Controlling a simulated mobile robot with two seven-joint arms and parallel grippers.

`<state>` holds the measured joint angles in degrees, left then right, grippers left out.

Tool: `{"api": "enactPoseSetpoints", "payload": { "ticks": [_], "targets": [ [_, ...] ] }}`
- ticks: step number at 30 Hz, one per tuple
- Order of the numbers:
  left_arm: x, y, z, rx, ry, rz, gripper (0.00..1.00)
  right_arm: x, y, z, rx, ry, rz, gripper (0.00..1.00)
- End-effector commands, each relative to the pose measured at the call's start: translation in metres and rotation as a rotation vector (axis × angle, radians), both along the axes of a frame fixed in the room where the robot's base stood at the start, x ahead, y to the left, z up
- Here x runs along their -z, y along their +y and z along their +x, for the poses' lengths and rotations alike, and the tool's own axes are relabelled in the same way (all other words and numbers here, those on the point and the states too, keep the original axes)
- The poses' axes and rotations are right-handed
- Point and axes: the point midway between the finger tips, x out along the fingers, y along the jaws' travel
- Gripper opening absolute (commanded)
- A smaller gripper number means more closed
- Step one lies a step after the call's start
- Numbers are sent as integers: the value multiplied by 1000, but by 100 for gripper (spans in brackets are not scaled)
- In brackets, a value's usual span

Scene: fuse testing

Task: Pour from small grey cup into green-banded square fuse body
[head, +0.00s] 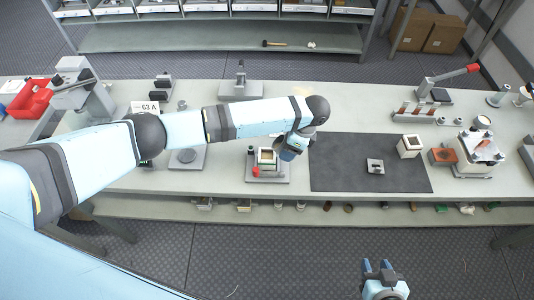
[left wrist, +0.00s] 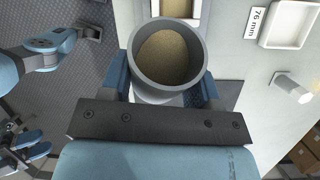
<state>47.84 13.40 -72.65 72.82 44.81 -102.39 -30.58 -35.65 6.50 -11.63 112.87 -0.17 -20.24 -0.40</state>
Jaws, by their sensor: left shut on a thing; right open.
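My left gripper (head: 294,146) is shut on the small grey cup (head: 286,154), just right of a square fuse body (head: 266,156) at the middle of the bench. In the left wrist view the cup (left wrist: 168,55) sits between the two blue fingers, its round mouth open to the camera and tan granular fill inside. The cup hides part of the fuse body's surroundings. The fuse body (left wrist: 177,8) shows only partly at that view's top edge, beyond the cup; its band colour is not clear. My right gripper (head: 383,272) is open and empty, low in front of the bench.
The fuse body stands on a grey fixture (head: 281,178) with a red knob (head: 256,172). A dark mat (head: 335,165) to the right carries a pale square block (head: 409,146) and a small grey part (head: 375,166). A lever press (head: 440,90) stands farther right.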

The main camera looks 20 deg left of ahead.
Motion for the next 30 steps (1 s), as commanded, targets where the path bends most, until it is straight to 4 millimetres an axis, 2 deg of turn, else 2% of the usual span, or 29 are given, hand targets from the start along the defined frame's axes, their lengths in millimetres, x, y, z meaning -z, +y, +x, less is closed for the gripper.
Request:
{"api": "enactPoseSetpoints", "payload": {
  "ticks": [30],
  "targets": [
    [-3, 0, 0, 0, 0, -62, 29, 4, 0, -2, -11, -2, -8, 43]
  ]
}}
